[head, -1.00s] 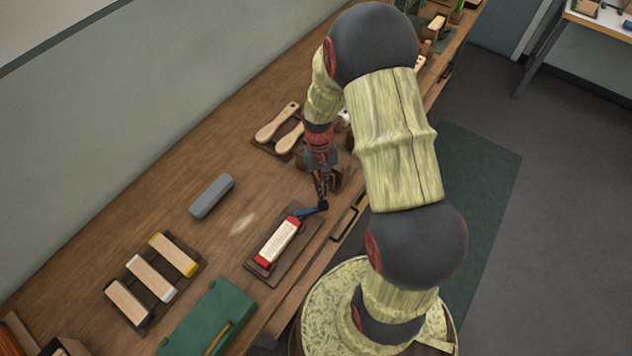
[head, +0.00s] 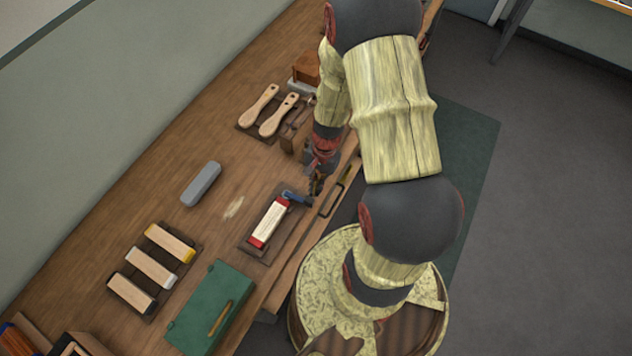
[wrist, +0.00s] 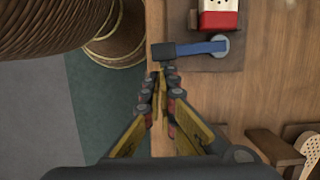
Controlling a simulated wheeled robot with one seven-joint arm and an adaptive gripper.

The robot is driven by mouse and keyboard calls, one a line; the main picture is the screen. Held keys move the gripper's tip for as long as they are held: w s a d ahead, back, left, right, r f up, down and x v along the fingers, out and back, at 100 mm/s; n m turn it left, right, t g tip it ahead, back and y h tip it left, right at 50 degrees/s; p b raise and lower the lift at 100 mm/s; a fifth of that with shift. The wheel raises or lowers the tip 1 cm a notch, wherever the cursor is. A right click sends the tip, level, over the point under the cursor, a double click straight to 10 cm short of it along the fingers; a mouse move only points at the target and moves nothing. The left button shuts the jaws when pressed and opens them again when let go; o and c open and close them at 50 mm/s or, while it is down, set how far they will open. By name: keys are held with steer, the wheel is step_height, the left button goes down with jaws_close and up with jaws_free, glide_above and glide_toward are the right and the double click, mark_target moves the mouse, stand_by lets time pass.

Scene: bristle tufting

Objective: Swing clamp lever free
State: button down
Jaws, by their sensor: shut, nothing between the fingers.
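The clamp lever is a blue bar (wrist: 203,47) with a black end (wrist: 164,50), on a round grey pivot (wrist: 222,43). In the wrist view it lies crosswise to the block, its black end toward the table's front edge. The lever also shows in the head view (head: 293,196). It sits at the far end of a pale block with red ends (head: 269,222) on a dark base plate (head: 254,246). My gripper (wrist: 160,76) is shut and empty, its tips just beside the black end; I cannot tell if they touch. In the head view my gripper (head: 314,190) partly hides that end.
Two wooden brush handles (head: 268,113) lie on a rack beyond the gripper. A grey bar (head: 200,183) lies behind the fixture. Three capped blocks (head: 150,267) and a green box (head: 210,305) stand at left and front. Bare table lies around the grey bar.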

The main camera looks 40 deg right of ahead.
steer(key=shift+s+a+m, duration=0.2)
steer(key=shift+m, duration=0.1)
stand_by(0.5)
